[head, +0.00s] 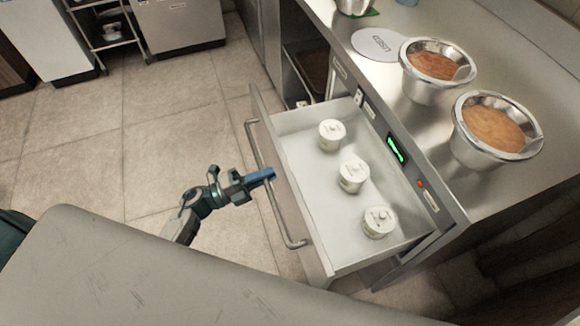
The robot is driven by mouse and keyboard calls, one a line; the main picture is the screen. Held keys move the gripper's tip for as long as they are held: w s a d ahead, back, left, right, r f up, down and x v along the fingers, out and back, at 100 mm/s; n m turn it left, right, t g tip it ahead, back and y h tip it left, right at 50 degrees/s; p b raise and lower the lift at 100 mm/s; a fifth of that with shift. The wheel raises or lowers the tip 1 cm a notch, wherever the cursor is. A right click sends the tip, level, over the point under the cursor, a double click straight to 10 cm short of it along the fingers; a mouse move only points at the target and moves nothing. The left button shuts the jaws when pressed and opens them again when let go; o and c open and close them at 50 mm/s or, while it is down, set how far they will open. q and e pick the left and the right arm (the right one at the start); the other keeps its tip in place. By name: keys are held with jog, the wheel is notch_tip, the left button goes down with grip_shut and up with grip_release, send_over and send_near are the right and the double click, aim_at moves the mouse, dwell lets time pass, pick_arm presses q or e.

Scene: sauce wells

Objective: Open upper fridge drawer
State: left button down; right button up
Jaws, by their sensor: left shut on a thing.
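The upper fridge drawer (304,198) is pulled well out from under the steel counter. Its front carries a long bar handle (284,222). Three white lidded tubs (353,177) stand in a row inside the drawer. My left gripper (268,175) is at the handle, with its blue fingers shut on the bar near the middle. The exact contact is small and partly hidden. My right gripper is not in view.
Two steel bowls of sauce (436,95) (470,147) stand on the counter (400,45) above the drawer, near a white round disc (382,44). A grey surface (130,270) fills the lower left. Tiled floor (150,150) is clear left of the drawer.

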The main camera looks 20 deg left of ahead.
pick_arm(q)
jog(key=v, duration=0.3)
jog(key=r+v, duration=0.1)
jog(key=v, duration=0.1)
jog(key=shift+s+a, duration=0.25)
jog(key=shift+a, duration=0.1)
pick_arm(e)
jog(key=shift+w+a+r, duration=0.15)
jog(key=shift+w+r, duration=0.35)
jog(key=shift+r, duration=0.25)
pick_arm(q)
jog(key=c, duration=1.5)
grip_release()
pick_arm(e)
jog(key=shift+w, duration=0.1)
